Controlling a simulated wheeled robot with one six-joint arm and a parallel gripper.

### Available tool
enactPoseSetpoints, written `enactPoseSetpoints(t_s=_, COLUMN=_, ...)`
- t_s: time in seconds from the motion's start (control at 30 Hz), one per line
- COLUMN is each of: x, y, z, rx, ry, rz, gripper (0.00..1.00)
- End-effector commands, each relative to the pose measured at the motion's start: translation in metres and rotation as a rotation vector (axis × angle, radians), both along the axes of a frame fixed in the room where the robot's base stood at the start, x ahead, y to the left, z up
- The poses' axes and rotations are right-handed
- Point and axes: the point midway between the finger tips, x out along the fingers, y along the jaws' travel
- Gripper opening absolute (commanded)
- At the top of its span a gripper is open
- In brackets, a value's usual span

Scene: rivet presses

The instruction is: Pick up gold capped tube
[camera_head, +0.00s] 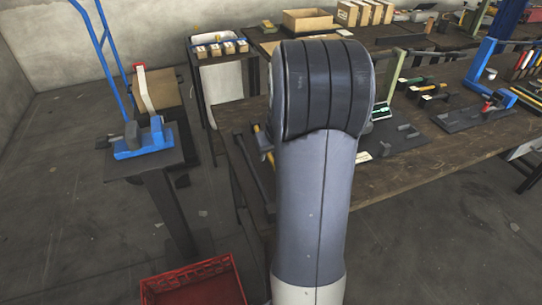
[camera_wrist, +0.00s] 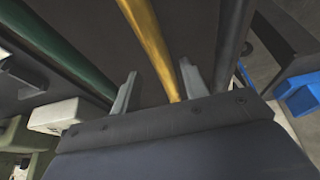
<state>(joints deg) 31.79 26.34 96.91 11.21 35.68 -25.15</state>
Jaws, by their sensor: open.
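A gold-yellow tube (camera_wrist: 150,42) runs down through the middle of the wrist view, between the two fingers of my gripper (camera_wrist: 158,68). The fingers are open, one on each side of it and apart from it. I cannot tell how far the tube lies beyond the fingertips. Its lower end is hidden by the gripper body. In the head view, a small yellow piece of it (camera_head: 257,130) shows beside my arm, which hides the gripper and the rest.
A dark grey tube (camera_wrist: 232,42) lies to the right of the gold one, and a green tube (camera_wrist: 62,50) to the left. A blue press (camera_head: 145,142) stands on a stand at left. A red crate (camera_head: 195,282) sits on the floor. The workbench (camera_head: 410,178) holds several tools.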

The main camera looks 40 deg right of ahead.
Motion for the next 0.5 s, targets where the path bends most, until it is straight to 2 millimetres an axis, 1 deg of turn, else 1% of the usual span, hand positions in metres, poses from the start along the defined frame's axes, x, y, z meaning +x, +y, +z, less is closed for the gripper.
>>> enactPoseSetpoints(t_s=0.2, x=0.0003, y=-0.0001, z=-0.0002, rx=0.0, ry=0.0, rz=0.0, gripper=0.42)
enactPoseSetpoints(t_s=0.5, x=0.0001, y=0.0, z=0.0, rx=0.0, ry=0.0, rz=0.0, gripper=0.17)
